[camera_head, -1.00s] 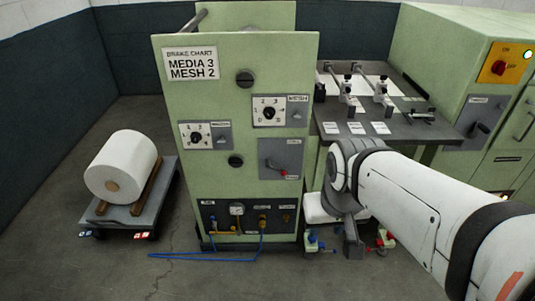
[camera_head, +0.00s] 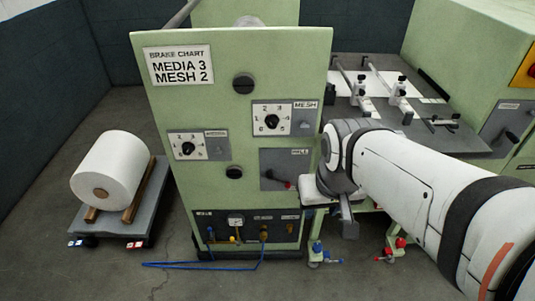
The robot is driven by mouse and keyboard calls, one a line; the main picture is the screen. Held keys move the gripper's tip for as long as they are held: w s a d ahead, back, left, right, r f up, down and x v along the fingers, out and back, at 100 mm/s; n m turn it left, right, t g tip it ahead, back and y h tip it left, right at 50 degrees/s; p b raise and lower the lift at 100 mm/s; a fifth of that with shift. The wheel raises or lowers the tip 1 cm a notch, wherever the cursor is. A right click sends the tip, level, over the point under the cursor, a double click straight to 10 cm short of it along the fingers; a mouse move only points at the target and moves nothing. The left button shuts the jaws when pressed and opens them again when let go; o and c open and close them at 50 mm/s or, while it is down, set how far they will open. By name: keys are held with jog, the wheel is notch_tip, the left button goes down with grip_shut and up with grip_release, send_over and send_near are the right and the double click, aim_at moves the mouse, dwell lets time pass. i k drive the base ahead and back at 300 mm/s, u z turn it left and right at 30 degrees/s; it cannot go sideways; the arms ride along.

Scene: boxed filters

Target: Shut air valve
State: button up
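The green machine front (camera_head: 200,105) stands ahead of me. Low on it is a dark panel (camera_head: 222,231) with a round gauge (camera_head: 236,221), small brass-coloured fittings (camera_head: 264,235) and a blue hose (camera_head: 200,265) running onto the floor. Its small labels are too blurred to read. A blue-handled valve (camera_head: 317,252) and a red-handled valve (camera_head: 400,243) sit low to the right of the panel. I cannot tell which fitting is the air valve. My gripper (camera_head: 348,222) hangs at the arm's end, right of the dark panel. It is partly hidden and its opening does not show.
A red-tipped lever (camera_head: 287,185) and two dials, the upper marked MESH (camera_head: 272,121), are on the machine front. A white roll (camera_head: 110,168) on a cart stands left. A dark work table (camera_head: 440,138) is behind my arm.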

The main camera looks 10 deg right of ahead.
aim_at(210, 230)
jog(key=u, duration=1.25)
jog(key=k, duration=0.9)
jog(key=z, duration=0.8)
jog(key=i, duration=0.5)
jog(key=z, duration=0.1)
